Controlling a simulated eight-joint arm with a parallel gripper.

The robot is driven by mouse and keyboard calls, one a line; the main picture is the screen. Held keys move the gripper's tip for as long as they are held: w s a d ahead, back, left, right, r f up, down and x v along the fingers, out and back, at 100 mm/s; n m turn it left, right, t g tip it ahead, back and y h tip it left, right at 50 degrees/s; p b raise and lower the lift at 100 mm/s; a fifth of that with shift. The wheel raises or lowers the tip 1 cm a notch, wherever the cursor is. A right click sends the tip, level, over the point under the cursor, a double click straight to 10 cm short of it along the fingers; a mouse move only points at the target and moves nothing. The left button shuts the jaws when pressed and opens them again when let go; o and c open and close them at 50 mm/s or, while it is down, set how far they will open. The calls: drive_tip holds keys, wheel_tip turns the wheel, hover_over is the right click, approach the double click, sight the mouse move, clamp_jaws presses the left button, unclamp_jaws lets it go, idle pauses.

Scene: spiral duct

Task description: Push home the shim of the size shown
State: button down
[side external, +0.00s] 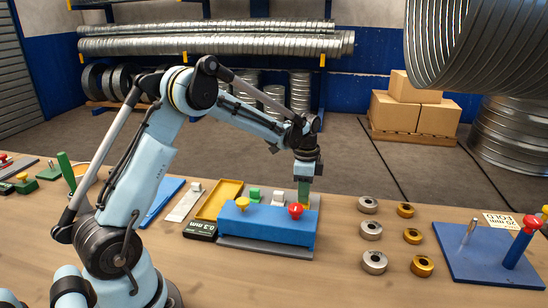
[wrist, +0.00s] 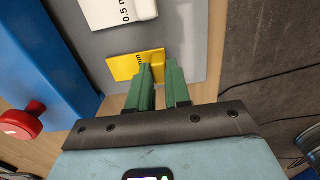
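A black sign (side external: 203,230) reads 0.3 mm. In the wrist view a white shim (wrist: 118,12) reads 0.5 m, the rest cut off. A yellow shim (wrist: 125,65), its label mostly hidden, lies at my fingertips. My gripper (wrist: 160,68), also in the side view (side external: 303,190), is open, with a gap between its green fingers.
A yellow tray (side external: 216,203) lies left of the block. Several silver rings (side external: 371,231) and brass rings (side external: 412,236) stand to the right, then a blue board (side external: 485,255) with a red-topped post (side external: 523,243). The front of the table is clear.

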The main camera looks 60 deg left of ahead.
drive_tip(key=shift+s+d, duration=1.75)
drive_tip(key=shift+d, duration=0.1)
drive_tip(key=c, duration=1.1)
unclamp_jaws()
drive_tip(key=shift+o, duration=0.2)
drive_tip(key=shift+a+r, duration=0.1)
wheel_tip(320, 180, up, 12)
